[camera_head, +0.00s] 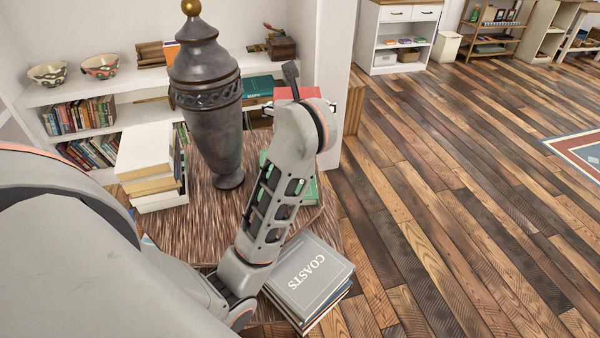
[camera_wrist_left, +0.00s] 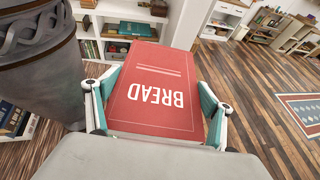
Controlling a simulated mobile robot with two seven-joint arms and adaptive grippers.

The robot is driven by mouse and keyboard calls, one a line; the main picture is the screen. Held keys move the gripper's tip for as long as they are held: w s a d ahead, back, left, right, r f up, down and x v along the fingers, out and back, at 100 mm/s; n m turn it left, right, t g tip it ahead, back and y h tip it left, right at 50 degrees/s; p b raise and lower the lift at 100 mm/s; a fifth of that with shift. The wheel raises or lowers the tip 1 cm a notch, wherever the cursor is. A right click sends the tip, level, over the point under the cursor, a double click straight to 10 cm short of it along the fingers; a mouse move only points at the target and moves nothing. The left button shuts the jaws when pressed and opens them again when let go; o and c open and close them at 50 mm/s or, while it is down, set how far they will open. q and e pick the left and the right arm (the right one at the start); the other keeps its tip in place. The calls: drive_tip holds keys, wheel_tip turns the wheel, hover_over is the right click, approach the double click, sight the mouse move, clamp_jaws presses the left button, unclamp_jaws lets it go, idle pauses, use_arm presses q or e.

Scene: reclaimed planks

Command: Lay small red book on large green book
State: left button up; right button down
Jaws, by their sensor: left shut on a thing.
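The small red book (camera_wrist_left: 155,88), titled BREAD, is between the fingers of my left gripper (camera_wrist_left: 157,108), which is shut on it. The red book also shows in the head view (camera_head: 298,93), mostly hidden behind my left wrist, and appears held above the table. A green book (camera_head: 311,192) lies on the wooden table (camera_head: 205,220), partly covered by my left arm, so its full size is hidden. The red book appears apart from the green one. My right gripper is not in view.
A tall dark urn (camera_head: 208,110) stands on the table left of my arm. A stack of pale books (camera_head: 150,170) stands left of it. A grey book titled COASTS (camera_head: 308,275) tops a pile at the near right. A shelf with a teal book (camera_head: 257,86) is behind.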

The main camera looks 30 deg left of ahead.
use_arm(q)
drive_tip(key=shift+w+r, duration=0.2)
drive_tip(key=shift+f, duration=0.35)
wheel_tip(320, 180, down, 13)
drive_tip(key=b, duration=0.3)
drive_tip(key=shift+r+b, duration=0.15)
drive_tip(key=shift+b, duration=0.15)
drive_tip(key=shift+f, duration=0.4)
wheel_tip(320, 180, down, 6)
drive_tip(key=shift+r+b, duration=0.2)
drive_tip(key=shift+b, duration=0.55)
drive_tip(key=shift+r, duration=0.1)
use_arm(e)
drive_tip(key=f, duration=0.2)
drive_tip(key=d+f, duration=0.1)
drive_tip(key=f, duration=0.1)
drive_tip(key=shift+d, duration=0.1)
